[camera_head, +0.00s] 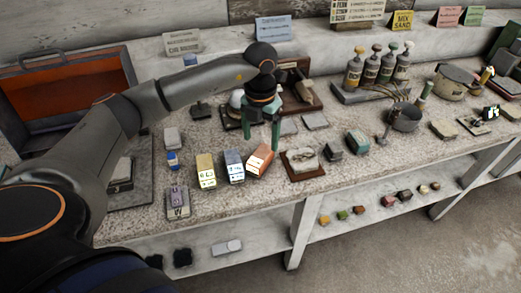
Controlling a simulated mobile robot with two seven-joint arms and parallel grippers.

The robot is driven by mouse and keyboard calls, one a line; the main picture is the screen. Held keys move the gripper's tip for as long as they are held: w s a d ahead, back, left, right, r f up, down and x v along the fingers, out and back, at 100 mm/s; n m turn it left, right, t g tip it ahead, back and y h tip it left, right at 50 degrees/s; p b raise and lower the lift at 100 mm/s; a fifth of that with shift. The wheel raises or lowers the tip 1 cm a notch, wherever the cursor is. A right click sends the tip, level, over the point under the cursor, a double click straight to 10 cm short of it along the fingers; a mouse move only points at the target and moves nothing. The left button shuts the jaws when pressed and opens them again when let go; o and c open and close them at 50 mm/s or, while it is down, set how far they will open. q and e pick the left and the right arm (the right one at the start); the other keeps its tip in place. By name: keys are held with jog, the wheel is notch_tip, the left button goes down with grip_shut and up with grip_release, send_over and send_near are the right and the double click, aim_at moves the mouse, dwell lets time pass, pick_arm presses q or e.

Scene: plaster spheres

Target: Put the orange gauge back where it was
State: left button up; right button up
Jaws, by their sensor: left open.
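An orange block with a white label (260,159), which looks to be the orange gauge, sits tilted on the speckled worktop at the right end of a short row. Beside it are a grey-blue block (234,166) and a yellow block (206,171) with similar labels. My left gripper (262,145) reaches down over the worktop, its two green fingers spread apart with nothing seen between them. The fingertips are close to the orange block's upper end; I cannot tell if they touch it. My right gripper is not in view.
A purple piece on a grey base (178,203) stands near the front edge. A brown tray with a pale lump (304,164) lies just right of the orange block. Bottles (378,68) and a pan (405,117) stand farther right. An open orange-lined case (75,95) is at left.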

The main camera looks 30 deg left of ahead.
aim_at(260, 155)
pick_arm(q)
jog(key=shift+r, duration=2.4)
